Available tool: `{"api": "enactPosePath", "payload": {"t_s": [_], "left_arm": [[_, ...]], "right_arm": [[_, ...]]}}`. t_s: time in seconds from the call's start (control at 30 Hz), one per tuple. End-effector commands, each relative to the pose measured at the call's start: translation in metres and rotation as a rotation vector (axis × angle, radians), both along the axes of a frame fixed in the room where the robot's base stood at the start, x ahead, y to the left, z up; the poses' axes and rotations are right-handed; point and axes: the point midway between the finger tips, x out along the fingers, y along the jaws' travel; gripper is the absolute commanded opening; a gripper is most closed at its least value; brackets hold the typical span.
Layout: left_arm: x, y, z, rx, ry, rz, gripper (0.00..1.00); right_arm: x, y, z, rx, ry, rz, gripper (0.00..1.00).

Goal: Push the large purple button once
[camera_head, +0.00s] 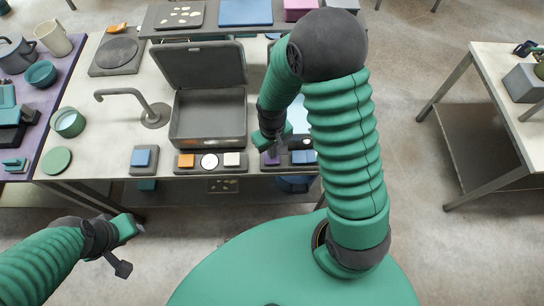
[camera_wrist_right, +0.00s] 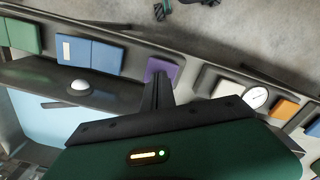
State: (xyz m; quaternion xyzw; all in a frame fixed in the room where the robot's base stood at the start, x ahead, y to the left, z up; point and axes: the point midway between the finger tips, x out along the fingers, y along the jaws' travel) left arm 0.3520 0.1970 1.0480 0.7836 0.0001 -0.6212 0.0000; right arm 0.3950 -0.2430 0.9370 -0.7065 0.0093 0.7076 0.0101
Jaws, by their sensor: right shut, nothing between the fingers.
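The large purple button (camera_wrist_right: 165,67) is a square block on the front panel strip, just beyond my right fingertips in the right wrist view. In the head view a small part of it (camera_head: 270,160) shows beneath my right gripper, which hides the rest. My right gripper (camera_wrist_right: 157,85) is shut and empty, its fingers pointing at the near edge of the button. The fingertips overlap that edge in the picture; I cannot tell whether they touch it. My left gripper (camera_head: 133,248) hangs over the floor, away from the table; its jaw state is unclear.
Blue buttons (camera_wrist_right: 90,52) sit on one side of the purple one. A white button (camera_wrist_right: 227,93), a round gauge (camera_wrist_right: 255,97) and an orange button (camera_wrist_right: 285,108) sit on the other. An open grey box (camera_head: 208,117) and a tap (camera_head: 152,112) stand behind the strip.

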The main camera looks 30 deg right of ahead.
Motion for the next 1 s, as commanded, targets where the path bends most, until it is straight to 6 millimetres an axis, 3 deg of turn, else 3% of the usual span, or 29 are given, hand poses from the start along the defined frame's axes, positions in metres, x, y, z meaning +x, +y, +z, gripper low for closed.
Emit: {"api": "enactPosePath", "payload": {"t_s": [0.7,0.83,1.0], "left_arm": [[0.000,0.000,-0.011,0.000,0.000,0.000,0.36],[0.000,0.000,-0.004,0.000,0.000,0.000,0.36],[0.000,0.000,0.017,0.000,0.000,0.000,0.36]], "right_arm": [[0.000,0.001,-0.016,-0.001,-0.001,0.001,0.00],[0.000,0.001,-0.009,-0.001,-0.001,0.001,0.00],[0.000,0.001,0.013,-0.001,-0.001,0.001,0.00]]}}
